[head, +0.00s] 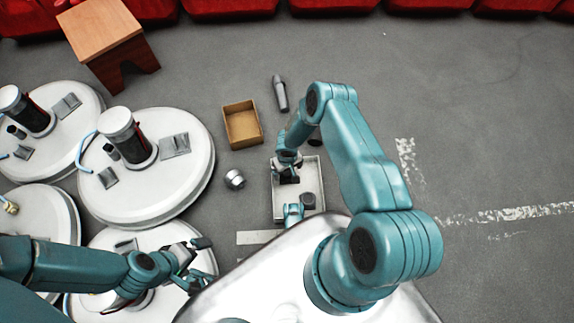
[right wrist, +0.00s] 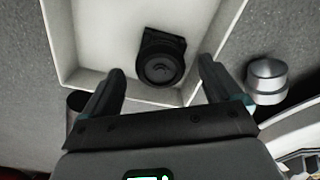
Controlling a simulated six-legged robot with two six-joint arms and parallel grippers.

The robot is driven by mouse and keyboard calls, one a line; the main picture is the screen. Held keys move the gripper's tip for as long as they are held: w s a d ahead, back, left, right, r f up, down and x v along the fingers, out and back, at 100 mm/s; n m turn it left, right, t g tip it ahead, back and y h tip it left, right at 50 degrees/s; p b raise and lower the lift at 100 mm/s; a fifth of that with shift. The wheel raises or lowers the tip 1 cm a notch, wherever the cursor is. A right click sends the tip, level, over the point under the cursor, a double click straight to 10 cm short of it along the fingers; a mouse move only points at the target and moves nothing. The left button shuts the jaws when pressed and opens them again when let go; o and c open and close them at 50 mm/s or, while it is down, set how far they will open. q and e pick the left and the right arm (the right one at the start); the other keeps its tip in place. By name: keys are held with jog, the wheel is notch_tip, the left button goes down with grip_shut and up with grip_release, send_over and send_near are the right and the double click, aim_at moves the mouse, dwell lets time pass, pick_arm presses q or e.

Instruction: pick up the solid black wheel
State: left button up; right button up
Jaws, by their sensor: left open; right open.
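The solid black wheel (right wrist: 160,68) lies in a shallow pale tray (right wrist: 62,25), close to one of its walls, with a dark block-like part beside it. My right gripper (head: 289,178) is open over the far part of the tray. Its two fingers also show in the right wrist view (right wrist: 155,85), spread apart with the wheel ahead of the gap between them, not gripped. My left gripper (head: 197,264) is open and empty over a white round tank at the lower left.
A silver cylinder (head: 235,179) stands left of the tray. A brown open box (head: 242,125) and a grey bottle-like thing (head: 280,93) lie beyond it. White round tanks (head: 180,187) fill the left. A wooden stool (head: 103,30) stands behind. The floor at right is clear.

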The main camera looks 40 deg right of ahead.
jog(key=shift+f, duration=0.2)
dwell(0.3)
jog(key=c, duration=1.2)
jog(key=shift+o, duration=0.2)
